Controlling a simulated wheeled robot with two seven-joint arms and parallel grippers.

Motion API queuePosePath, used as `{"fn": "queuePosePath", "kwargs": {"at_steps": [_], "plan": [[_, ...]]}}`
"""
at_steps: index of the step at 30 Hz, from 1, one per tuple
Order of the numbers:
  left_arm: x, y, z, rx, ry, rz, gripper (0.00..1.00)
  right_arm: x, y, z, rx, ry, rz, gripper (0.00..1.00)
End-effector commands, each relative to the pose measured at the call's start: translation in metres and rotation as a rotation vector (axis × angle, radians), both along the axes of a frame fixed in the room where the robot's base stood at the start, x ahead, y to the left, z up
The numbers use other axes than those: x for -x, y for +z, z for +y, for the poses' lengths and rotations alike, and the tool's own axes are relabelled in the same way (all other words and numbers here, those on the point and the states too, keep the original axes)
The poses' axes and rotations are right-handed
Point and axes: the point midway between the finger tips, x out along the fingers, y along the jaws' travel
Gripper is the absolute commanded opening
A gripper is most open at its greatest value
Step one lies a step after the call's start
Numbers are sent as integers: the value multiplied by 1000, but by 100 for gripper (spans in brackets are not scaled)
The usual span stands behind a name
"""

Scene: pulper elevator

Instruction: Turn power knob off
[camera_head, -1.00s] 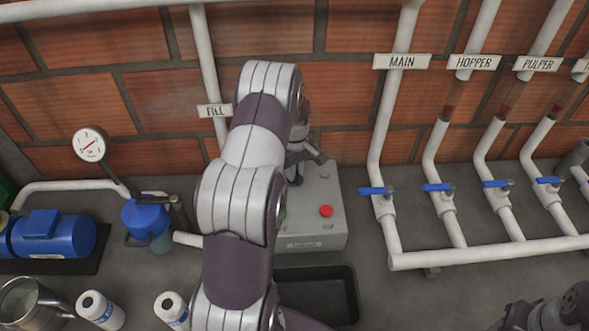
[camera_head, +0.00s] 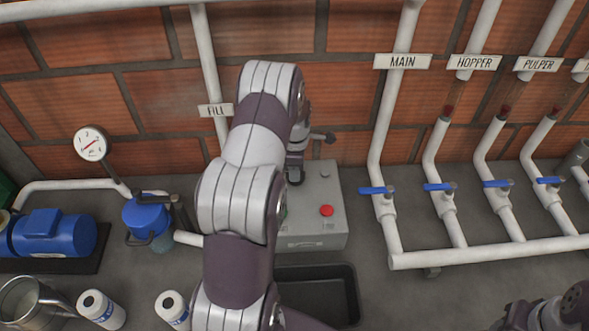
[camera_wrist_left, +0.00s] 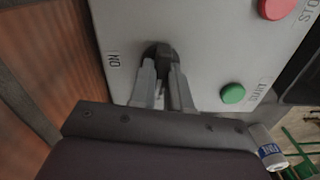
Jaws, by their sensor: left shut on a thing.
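The grey control box (camera_head: 325,232) stands on the counter against the brick wall, partly hidden behind my left arm. In the left wrist view the black power knob (camera_wrist_left: 158,52) sits on the box face beside an "ON" label (camera_wrist_left: 114,60). My left gripper (camera_wrist_left: 163,68) is shut on the knob, its two fingers on either side of it. The knob is hidden behind my arm in the head view, where the left gripper (camera_head: 295,172) shows only in part. Part of my right arm shows at the lower right corner of the head view; its fingertips do not show clearly.
A red stop button (camera_head: 327,210) and a green start button (camera_wrist_left: 233,93) are on the box near the knob. A black tray (camera_head: 330,290) lies in front. Pipes with blue valve handles (camera_head: 376,190) stand right; a blue pump (camera_head: 52,236) and bottles stand left.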

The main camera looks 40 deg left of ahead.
Motion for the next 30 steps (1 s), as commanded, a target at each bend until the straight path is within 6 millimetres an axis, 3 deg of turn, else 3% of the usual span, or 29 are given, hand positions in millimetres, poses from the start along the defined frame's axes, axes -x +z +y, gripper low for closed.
{"fn": "queuePosePath", "kwargs": {"at_steps": [10,27,28,30], "plan": [[-2,3,0,-2,134,-7,0,0,1,0,0,0,0,43],[-4,4,1,-4,161,-10,0,0,1,0,0,0,0,43],[-4,4,1,-4,161,-10,27,0,1,0,0,0,0,43],[-3,3,1,-3,160,-10,43,0,1,0,0,0,0,43]]}}
